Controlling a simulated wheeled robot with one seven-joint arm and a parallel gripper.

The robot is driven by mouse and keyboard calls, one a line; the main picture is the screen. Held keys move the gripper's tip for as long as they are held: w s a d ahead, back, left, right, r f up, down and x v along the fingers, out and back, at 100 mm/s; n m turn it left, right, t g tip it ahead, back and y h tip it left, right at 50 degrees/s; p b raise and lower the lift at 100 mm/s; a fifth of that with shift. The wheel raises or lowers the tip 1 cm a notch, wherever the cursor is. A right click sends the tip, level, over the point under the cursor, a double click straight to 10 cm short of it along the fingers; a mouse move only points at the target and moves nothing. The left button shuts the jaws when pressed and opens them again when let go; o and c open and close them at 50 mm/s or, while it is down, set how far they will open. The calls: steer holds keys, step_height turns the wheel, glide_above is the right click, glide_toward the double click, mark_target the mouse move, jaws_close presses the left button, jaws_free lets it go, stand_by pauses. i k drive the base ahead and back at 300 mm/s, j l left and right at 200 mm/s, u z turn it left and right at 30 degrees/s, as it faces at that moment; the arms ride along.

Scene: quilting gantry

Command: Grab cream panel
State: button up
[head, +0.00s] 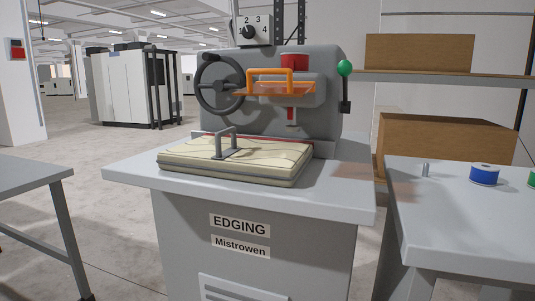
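The cream panel (270,155) is a flat, quilted-looking piece with wavy lines on top. The panel's back edge lies by a red strip under the machine head. My gripper is not in view.
The machine has a black handwheel (219,84), an orange guard (275,88) and a green-knobbed lever (345,70) above the panel. A table (455,225) with a blue spool (484,174) stands right; another table (30,178) stands left. Floor is open at left.

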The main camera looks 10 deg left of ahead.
mark_target(266, 162)
steer(key=j+z, duration=0.25)
steer(key=z, duration=0.25)
steer(key=j+z, duration=0.25)
steer(key=z, duration=0.25)
steer(key=j+z, duration=0.3)
steer(key=z, duration=0.2)
steer(key=j+z, duration=0.2)
steer(key=z, duration=0.3)
steer(key=k, duration=0.05)
